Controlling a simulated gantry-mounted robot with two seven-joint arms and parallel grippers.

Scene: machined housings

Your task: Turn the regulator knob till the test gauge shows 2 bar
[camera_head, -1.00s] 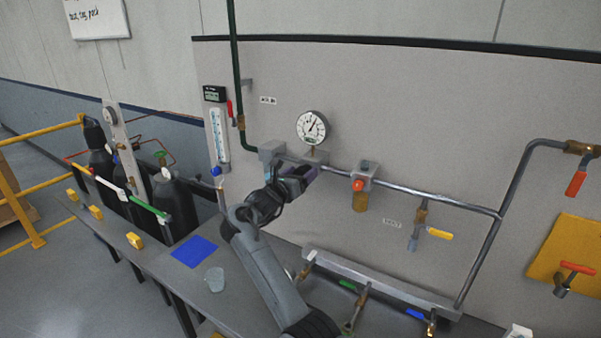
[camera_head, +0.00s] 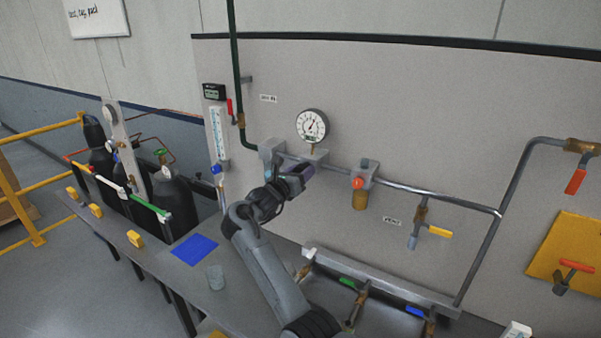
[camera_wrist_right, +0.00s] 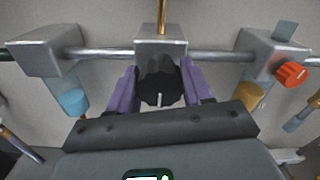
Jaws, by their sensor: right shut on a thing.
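The test gauge (camera_head: 312,125) is a round white dial with a dark rim, mounted above the regulator block on the wall pipe. Its needle points up and to the right; its figures are too small to read. My right gripper (camera_head: 305,171) is at the block just below the gauge and hides the knob in the head view. In the right wrist view the black regulator knob (camera_wrist_right: 160,84), with a white mark pointing down, sits between the two purple fingers of my right gripper (camera_wrist_right: 158,88), which is shut on it. My left gripper is not in view.
An orange-red knob (camera_head: 358,183) above an amber bowl hangs to the right on the pipe (camera_head: 420,192). A yellow-handled valve (camera_head: 439,233) is farther right. A flow tube (camera_head: 219,134) stands at left. On the bench are a blue mat (camera_head: 195,250) and a cup (camera_head: 215,277).

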